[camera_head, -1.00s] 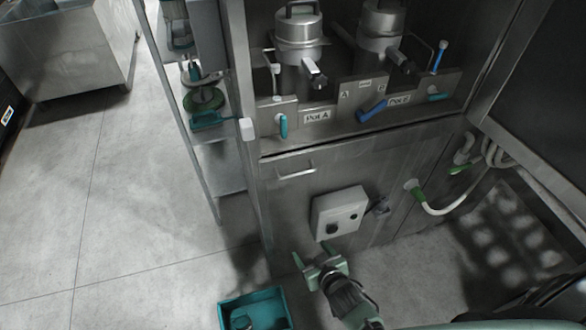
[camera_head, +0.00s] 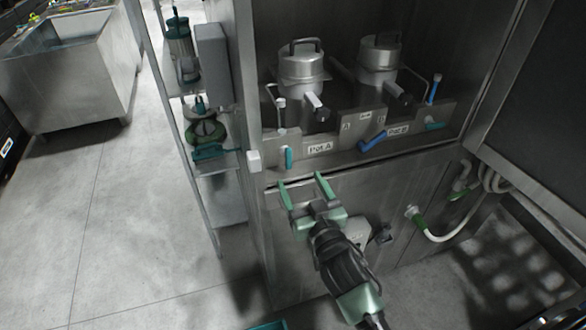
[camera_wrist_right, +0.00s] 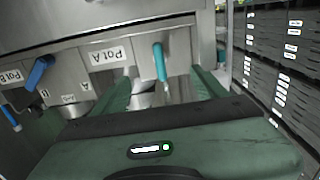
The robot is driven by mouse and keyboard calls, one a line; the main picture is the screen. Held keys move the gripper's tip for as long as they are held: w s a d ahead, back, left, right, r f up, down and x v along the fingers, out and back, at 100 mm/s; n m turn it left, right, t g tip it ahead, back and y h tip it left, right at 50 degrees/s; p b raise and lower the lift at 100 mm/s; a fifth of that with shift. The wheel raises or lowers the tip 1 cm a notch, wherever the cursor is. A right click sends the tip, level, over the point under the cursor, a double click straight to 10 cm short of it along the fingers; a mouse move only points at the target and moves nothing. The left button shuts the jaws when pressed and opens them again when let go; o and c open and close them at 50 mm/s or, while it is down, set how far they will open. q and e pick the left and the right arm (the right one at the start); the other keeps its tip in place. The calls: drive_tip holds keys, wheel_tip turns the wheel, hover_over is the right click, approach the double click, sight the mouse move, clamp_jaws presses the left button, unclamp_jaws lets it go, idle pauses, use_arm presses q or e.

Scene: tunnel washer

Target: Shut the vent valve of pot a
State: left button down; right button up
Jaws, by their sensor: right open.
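Pot A (camera_head: 302,68) is a steel pot with a lidded top on the left of the cabinet shelf, above a panel with a "Pot A" label (camera_head: 320,148). A teal lever (camera_head: 288,158) hangs down left of this label. A thin pipe with a white top (camera_head: 281,103) stands beside the pot. I cannot tell which of these is the vent valve. My right gripper (camera_head: 303,186) is open and empty, just below the panel. In the wrist view the teal lever (camera_wrist_right: 160,62) appears between its fingers, apart from them. My left gripper is not in view.
Pot B (camera_head: 379,62) stands to the right, with a blue lever (camera_head: 372,142), a teal lever (camera_head: 434,126) and a blue-topped pipe (camera_head: 433,90). My right arm partly hides a control box (camera_head: 358,240). A shelf rack (camera_head: 222,190) stands at the left.

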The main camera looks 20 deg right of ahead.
sight(290, 161)
drive_tip(key=w, duration=0.7)
drive_tip(key=shift+w+a+b, duration=0.15)
drive_tip(key=shift+w+b, duration=0.15)
drive_tip(key=shift+b, duration=0.1)
clamp_jaws()
